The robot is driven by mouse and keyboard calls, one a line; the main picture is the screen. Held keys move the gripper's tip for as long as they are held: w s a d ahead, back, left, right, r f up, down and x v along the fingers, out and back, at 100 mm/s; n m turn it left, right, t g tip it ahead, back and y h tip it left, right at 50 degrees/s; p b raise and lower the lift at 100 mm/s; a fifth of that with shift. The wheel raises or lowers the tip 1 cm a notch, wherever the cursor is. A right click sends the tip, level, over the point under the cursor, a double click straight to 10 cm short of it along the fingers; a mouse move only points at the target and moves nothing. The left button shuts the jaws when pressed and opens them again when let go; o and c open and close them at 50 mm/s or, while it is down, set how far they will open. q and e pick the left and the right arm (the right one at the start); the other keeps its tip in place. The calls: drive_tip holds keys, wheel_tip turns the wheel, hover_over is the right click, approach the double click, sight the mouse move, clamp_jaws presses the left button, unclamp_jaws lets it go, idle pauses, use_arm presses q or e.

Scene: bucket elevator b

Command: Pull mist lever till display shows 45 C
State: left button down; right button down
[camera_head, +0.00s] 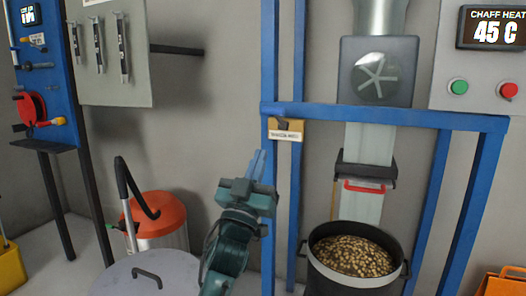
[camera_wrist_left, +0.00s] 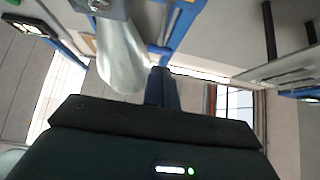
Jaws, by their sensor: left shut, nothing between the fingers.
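The display (camera_head: 492,27) at the upper right is headed CHAFF HEAT and reads 45 C. A small dark lever on a yellow-edged, labelled plate (camera_head: 285,130) is fixed to the blue frame; its label is too small to read surely, so I cannot tell whether it is the mist lever. My left gripper (camera_head: 258,165) is shut and empty, pointing up, below and left of that plate and apart from it in the picture. In the left wrist view its shut fingers (camera_wrist_left: 162,88) point at the blue frame. My right gripper is not in view.
A black bucket of grain (camera_head: 312,270) stands under the chute at the right. Green (camera_head: 459,87) and red (camera_head: 508,90) buttons sit below the display. An orange-topped vacuum (camera_head: 160,215) and a grey lid with a handle (camera_head: 120,283) are at the lower left. Blue posts (camera_head: 270,60) stand close to my gripper.

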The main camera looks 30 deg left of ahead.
use_arm(q)
drive_tip(key=b+v, duration=0.1)
drive_tip(key=v, duration=0.3)
drive_tip(key=shift+w+f, duration=0.1)
drive_tip(key=shift+f, duration=0.2)
idle(2.1)
